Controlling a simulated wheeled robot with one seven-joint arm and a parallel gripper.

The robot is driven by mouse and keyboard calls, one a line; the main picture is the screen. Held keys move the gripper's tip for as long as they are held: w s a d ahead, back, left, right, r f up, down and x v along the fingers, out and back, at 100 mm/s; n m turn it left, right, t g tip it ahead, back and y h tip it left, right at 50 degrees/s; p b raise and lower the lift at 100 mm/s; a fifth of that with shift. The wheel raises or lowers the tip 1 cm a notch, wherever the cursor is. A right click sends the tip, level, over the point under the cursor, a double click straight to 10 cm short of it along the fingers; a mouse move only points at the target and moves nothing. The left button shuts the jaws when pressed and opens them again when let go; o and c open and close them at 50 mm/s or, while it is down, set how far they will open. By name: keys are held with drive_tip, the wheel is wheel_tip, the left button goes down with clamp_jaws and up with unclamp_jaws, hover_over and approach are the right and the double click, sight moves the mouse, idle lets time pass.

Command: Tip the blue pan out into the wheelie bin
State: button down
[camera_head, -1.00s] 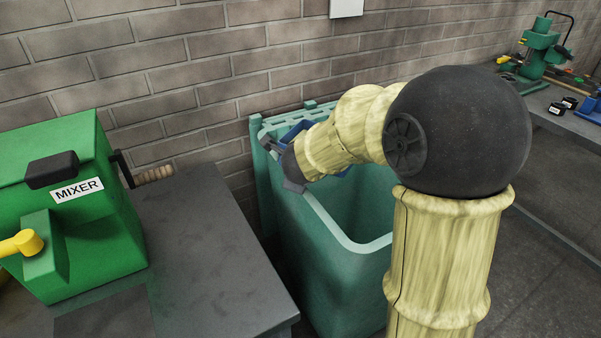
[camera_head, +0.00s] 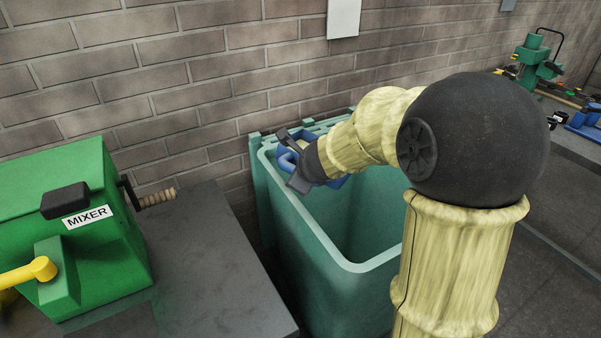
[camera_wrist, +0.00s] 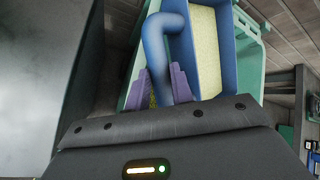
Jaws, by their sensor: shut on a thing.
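The blue pan (camera_head: 286,160) is over the far left part of the open green wheelie bin (camera_head: 312,240), mostly hidden by my gripper and arm in the head view. In the wrist view the pan (camera_wrist: 229,50) shows blue walls with a pale yellow, grainy filling (camera_wrist: 206,50) inside. My gripper (camera_head: 291,163) is shut on the pan's thick blue handle (camera_wrist: 155,45), with purple finger pads on both sides of it. The pan's exact tilt is hard to tell. The visible inside of the bin looks dark, and its floor is hidden.
A green mixer (camera_head: 75,235) with a crank stands on a grey table (camera_head: 215,255) left of the bin. A brick wall (camera_head: 210,100) is close behind. A bench (camera_head: 575,145) with green and blue tools is at the far right.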

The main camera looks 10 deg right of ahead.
drive_tip(key=shift+w+d+r+m+y+p, duration=0.1)
drive_tip(key=shift+d+r+m+y+p, duration=0.25)
drive_tip(key=shift+r+p, duration=0.55)
drive_tip(key=shift+d+r+m+y+p, duration=0.2)
drive_tip(key=shift+d+r+y+p, duration=0.4)
drive_tip(key=shift+r, duration=0.45)
drive_tip(key=shift+w+d+r+m+y+p, duration=0.1)
drive_tip(key=shift+d+r+m+y+p, duration=0.2)
drive_tip(key=shift+r+p, duration=0.6)
drive_tip(key=shift+w+d+r+m+y+p, duration=0.75)
drive_tip(key=shift+d+r+m+y+p, duration=2.2)
drive_tip(key=shift+d+p, duration=3.7)
drive_tip(key=w+d+f+m+t+y, duration=0.1)
drive_tip(key=d+m+t+y, duration=0.1)
drive_tip(key=d, duration=0.7)
drive_tip(key=d+f+m+t+y+p, duration=0.1)
drive_tip(key=d+f+m+t+y, duration=0.1)
drive_tip(key=d, duration=0.7)
drive_tip(key=shift+w+d+f+m+t+y, duration=0.15)
drive_tip(key=shift+w+f+m+t+y, duration=0.2)
drive_tip(key=shift+m+t+y, duration=0.65)
